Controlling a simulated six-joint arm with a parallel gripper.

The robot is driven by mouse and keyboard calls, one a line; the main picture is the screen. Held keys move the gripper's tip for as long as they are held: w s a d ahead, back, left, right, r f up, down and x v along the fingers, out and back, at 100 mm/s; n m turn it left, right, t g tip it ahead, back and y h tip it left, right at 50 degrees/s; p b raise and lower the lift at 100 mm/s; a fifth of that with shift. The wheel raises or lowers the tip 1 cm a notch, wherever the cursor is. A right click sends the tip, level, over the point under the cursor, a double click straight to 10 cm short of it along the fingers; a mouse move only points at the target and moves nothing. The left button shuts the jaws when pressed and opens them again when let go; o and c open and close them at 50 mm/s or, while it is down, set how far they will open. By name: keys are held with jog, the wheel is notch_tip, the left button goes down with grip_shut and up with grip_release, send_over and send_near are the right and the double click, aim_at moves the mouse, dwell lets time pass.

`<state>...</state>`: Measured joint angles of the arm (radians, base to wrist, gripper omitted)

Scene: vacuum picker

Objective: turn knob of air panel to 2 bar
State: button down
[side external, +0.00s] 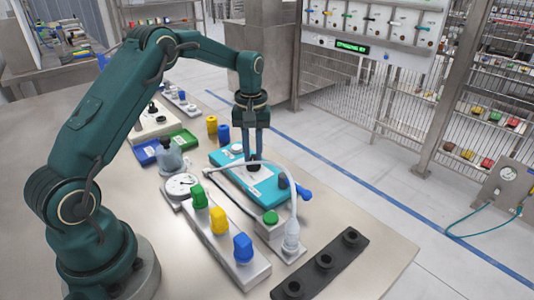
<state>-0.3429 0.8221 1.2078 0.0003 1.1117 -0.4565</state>
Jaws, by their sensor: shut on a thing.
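The air panel (268,188) is a teal box lying on the table near the middle of the side external view. A small black knob (254,166) stands on its top face. My gripper (253,154) points straight down over the panel, with its fingers shut on the knob. The fingers hide part of the knob. A small round white dial (237,147) is at the panel's far left end. The scale and the knob's setting are too small to read.
A round gauge (181,185) and a clear flask (169,158) stand left of the panel. A strip with green, yellow and blue knobs (219,222) lies in front. A white hose (291,205) arches over the panel's near side. A black holder (322,262) lies at the near right.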

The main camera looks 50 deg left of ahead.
aim_at(253, 158)
jog(key=c, duration=0.8)
grip_release()
jog(key=shift+r, duration=2.55)
